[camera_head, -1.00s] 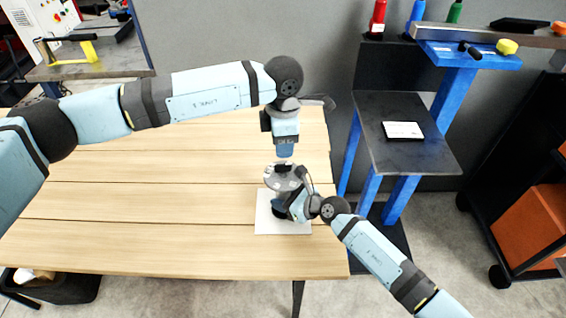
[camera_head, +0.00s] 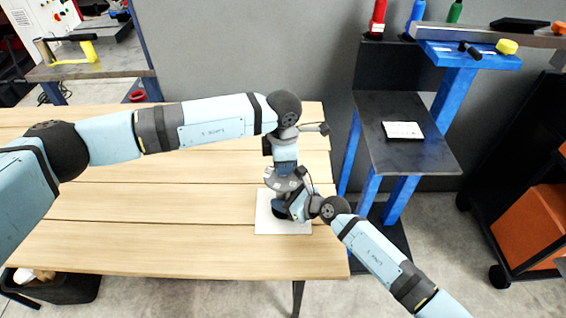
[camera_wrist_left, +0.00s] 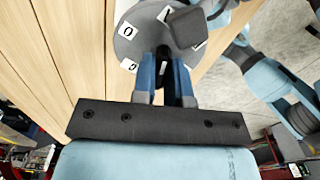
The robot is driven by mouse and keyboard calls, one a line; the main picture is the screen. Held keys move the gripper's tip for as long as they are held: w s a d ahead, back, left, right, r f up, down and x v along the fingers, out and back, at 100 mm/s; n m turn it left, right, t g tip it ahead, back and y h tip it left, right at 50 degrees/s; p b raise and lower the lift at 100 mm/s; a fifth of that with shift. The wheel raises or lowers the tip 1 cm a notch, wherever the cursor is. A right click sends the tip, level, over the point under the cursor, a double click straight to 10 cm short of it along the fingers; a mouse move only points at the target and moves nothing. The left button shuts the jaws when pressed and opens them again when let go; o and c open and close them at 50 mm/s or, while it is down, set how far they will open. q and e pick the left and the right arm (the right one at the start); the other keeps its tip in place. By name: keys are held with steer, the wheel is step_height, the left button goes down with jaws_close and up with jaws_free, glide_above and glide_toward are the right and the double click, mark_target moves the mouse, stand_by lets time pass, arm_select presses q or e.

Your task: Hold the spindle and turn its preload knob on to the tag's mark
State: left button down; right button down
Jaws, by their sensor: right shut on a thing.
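The spindle stands on a white square sheet (camera_head: 265,225) near the table's right end. Its grey round disc (camera_head: 273,181) shows near the top; in the left wrist view the disc (camera_wrist_left: 125,47) carries white labels with dark characters. My right gripper (camera_head: 283,207) is shut on the spindle's dark lower body. My left gripper (camera_head: 285,168) points down from above at the disc's middle. In the left wrist view its two blue fingers (camera_wrist_left: 165,85) stand apart, either side of a dark piece, apparently the knob. I cannot tell if they touch it. A dark block (camera_wrist_left: 187,27) hides part of the disc.
A white card (camera_head: 403,130) with print too small to read lies on the dark side shelf (camera_head: 425,160). The wooden table (camera_head: 140,225) is clear to the left. Bottles and a blue-legged stand are at the back right.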

arm_select(q)
steer(key=shift+m, duration=0.3)
steer(key=m, duration=0.4)
steer(key=shift+m, duration=1.7)
steer(key=c, duration=1.1)
jaws_free()
steer(key=shift+c, duration=0.2)
steer(key=shift+r, duration=0.1)
step_height(320, 180, up, 12)
